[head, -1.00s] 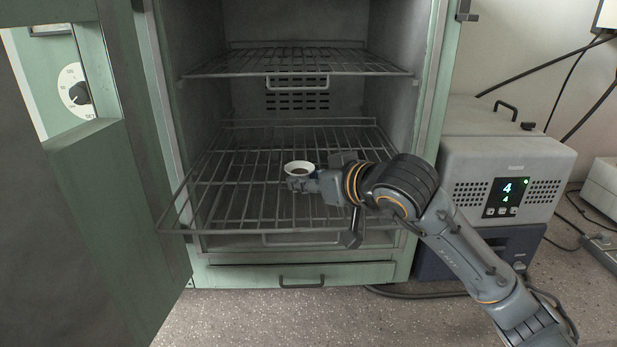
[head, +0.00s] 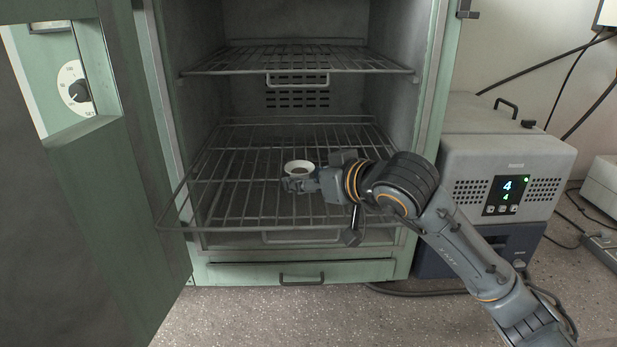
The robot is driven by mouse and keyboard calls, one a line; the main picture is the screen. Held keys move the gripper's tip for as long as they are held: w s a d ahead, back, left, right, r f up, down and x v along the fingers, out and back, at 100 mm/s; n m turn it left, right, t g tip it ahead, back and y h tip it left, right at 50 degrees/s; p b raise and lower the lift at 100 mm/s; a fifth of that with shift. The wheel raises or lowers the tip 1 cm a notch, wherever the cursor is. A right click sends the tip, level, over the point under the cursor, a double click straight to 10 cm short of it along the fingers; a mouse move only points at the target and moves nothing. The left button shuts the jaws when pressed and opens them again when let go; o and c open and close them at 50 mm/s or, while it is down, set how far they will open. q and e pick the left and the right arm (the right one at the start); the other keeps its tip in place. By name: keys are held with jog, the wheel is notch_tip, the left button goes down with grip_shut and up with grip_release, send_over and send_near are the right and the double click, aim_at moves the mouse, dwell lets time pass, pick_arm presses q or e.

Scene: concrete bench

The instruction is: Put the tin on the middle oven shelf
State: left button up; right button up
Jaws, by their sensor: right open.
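My left gripper is not in view.
The oven door (head: 130,200) stands open at the left. A higher wire shelf (head: 300,62) sits inside, above the tin. A lower shelf edge (head: 300,238) shows beneath the pulled-out rack. A grey device (head: 500,160) stands right of the oven. The rack's left side is clear.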

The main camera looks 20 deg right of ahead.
jog(key=b+v, duration=0.2)
jog(key=v, duration=1)
jog(key=shift+s, duration=0.1)
